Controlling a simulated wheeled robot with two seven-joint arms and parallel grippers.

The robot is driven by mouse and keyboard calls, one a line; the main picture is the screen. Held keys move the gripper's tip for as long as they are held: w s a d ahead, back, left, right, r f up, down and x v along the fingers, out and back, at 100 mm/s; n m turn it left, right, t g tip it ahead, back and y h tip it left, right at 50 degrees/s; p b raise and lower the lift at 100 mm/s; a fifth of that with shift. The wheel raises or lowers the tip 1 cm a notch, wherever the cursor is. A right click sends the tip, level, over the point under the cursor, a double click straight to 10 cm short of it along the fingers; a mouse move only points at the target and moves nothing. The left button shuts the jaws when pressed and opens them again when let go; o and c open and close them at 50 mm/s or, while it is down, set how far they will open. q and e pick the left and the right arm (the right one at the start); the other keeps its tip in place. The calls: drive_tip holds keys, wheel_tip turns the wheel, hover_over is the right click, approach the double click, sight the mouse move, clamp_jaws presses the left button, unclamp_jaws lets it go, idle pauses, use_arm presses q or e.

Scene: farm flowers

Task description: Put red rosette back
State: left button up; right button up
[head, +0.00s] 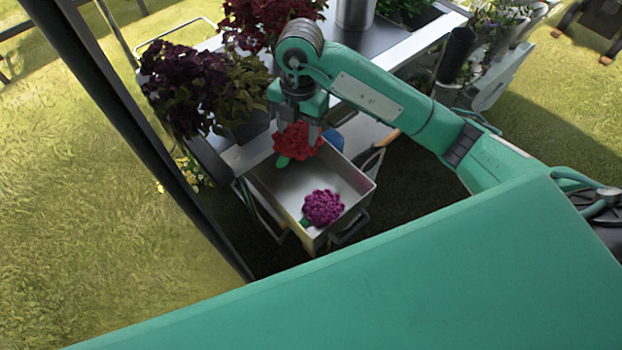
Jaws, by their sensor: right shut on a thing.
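The red rosette (297,140) is a ruffled red flower with a green leaf at its lower left. My right gripper (298,122) points down over the far part of an open metal tray (358,189) and is shut on the red rosette. I cannot tell whether the rosette touches the tray floor. A purple rosette (323,207) with a small green leaf lies in the near part of the tray. My left gripper is not in view.
A cart with a grey top (383,47) stands behind the tray. Dark purple plants (185,88) and a dark red plant (262,20) crowd the left of the gripper. A dark post (135,135) crosses the left side. Grass lies around.

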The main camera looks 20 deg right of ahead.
hover_over(299, 187)
wheel_tip(299, 187, down, 8)
drive_tip(key=f, duration=0.6)
drive_tip(key=shift+w+d+f+p, duration=0.1)
drive_tip(key=shift+d+f+p, duration=0.15)
drive_tip(key=shift+f+p, duration=0.1)
drive_tip(key=shift+f, duration=0.5)
wheel_tip(299, 187, down, 3)
drive_tip(key=shift+f, duration=0.45)
drive_tip(key=o, duration=0.4)
drive_tip(key=shift+f, duration=0.15)
drive_tip(key=o, duration=0.5)
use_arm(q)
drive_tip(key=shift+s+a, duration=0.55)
